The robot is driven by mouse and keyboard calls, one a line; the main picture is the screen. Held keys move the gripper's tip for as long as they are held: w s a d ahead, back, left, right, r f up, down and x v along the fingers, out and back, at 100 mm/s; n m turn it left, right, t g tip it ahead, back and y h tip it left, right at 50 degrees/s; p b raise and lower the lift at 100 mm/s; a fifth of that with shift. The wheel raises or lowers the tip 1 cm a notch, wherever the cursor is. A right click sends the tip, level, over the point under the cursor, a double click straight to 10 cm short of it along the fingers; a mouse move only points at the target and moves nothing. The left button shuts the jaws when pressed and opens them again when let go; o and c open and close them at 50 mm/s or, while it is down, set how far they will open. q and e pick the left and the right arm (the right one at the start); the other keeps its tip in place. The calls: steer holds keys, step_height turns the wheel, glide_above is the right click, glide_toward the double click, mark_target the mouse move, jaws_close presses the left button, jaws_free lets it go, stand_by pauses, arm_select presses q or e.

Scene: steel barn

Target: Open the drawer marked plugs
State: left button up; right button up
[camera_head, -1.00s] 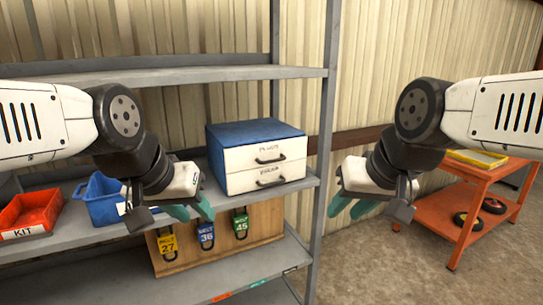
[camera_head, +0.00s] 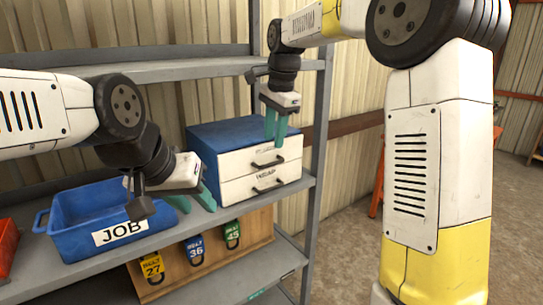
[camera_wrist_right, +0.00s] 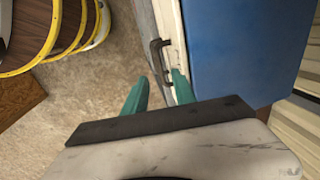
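The blue-topped cabinet (camera_head: 205,135) with two white drawers stands on the grey shelf. The upper drawer (camera_head: 235,163) has a small label, partly hidden and too blurred to read surely, and a dark handle (camera_head: 268,161). The lower drawer (camera_head: 232,189) has its own label and handle; both drawers look shut. My right gripper (camera_head: 276,141) points down just in front of the upper drawer, above its handle. In the right wrist view its teal fingers (camera_wrist_right: 158,92) are apart and empty, with a handle (camera_wrist_right: 158,62) just ahead between them. My left gripper (camera_head: 195,202) is open and empty, left of the cabinet.
A blue bin marked JOB (camera_head: 75,237) stands left on the same shelf, with a red bin (camera_head: 5,250) at the picture's edge. Below, a wooden board holds several numbered padlock-like tags (camera_head: 196,248). A shelf post (camera_head: 318,150) stands right of the cabinet.

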mark_target(272, 165)
steer(key=f, duration=0.4)
steer(key=w+f, duration=0.1)
steer(key=f, duration=0.2)
steer(key=shift+a, duration=0.4)
steer(key=shift+c, duration=0.2)
jaws_close()
stand_by(0.8)
